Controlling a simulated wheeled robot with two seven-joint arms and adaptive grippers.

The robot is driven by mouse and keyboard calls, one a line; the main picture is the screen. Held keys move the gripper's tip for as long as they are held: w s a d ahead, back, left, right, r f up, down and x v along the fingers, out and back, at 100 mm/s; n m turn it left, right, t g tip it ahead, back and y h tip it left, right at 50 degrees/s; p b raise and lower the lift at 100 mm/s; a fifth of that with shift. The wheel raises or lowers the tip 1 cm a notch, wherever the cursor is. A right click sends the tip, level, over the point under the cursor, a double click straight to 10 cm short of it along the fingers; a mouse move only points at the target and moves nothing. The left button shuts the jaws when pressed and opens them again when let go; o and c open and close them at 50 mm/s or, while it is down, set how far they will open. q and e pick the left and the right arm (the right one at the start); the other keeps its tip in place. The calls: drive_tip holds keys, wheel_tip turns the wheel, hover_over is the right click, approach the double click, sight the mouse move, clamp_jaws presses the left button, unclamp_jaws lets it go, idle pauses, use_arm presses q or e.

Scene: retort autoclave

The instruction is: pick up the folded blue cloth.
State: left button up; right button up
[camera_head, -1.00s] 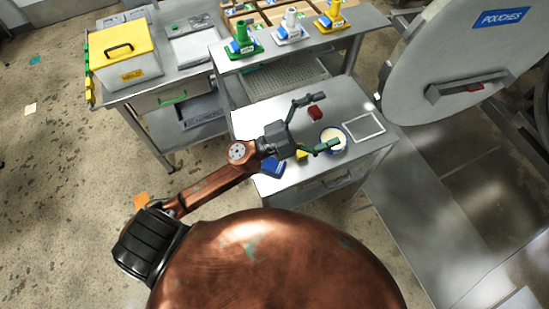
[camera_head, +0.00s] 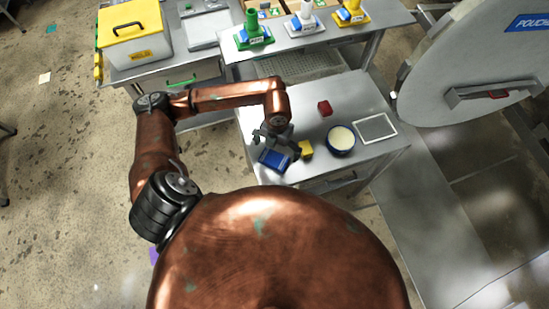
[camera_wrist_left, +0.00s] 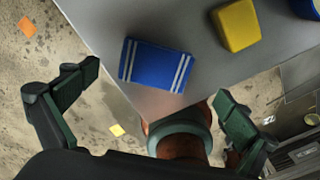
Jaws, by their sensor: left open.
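The folded blue cloth (camera_head: 275,161) lies flat near the front left corner of the low steel table. In the left wrist view the cloth (camera_wrist_left: 143,66) is a blue rectangle with pairs of white stripes near its two short ends. My left gripper (camera_head: 277,145) is over that table corner, just above the cloth, and covers a little of its far edge in the head view. In the left wrist view the gripper (camera_wrist_left: 156,90) has its fingers wide apart and nothing between them; the cloth shows beyond them. My right gripper is not in view.
A yellow block (camera_head: 306,150) lies just right of the cloth. A blue-rimmed bowl (camera_head: 341,152), a red block (camera_head: 325,108) and a white-framed square (camera_head: 375,128) are farther right on the table (camera_head: 352,92).

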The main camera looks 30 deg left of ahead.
sight(274, 158)
use_arm(q)
drive_tip(key=f, duration=0.6)
drive_tip(key=shift+s+a, duration=0.3)
drive_tip(key=shift+s, duration=0.1)
drive_tip(key=shift+r, duration=0.1)
drive_tip(key=shift+c, duration=0.3)
drive_tip(key=c, duration=1.2)
drive_tip(key=shift+r, duration=0.55)
wheel_tip(274, 158, up, 2)
drive_tip(key=shift+r, duration=0.15)
drive_tip(key=s+r, duration=0.3)
drive_tip(key=s, duration=0.1)
drive_tip(key=s+r, duration=0.3)
drive_tip(key=s, duration=0.2)
drive_tip(key=s+a+r, duration=0.1)
drive_tip(key=s+r, duration=0.2)
drive_tip(key=s, duration=0.1)
drive_tip(key=shift+s+r, duration=0.35)
drive_tip(key=shift+s, duration=0.05)
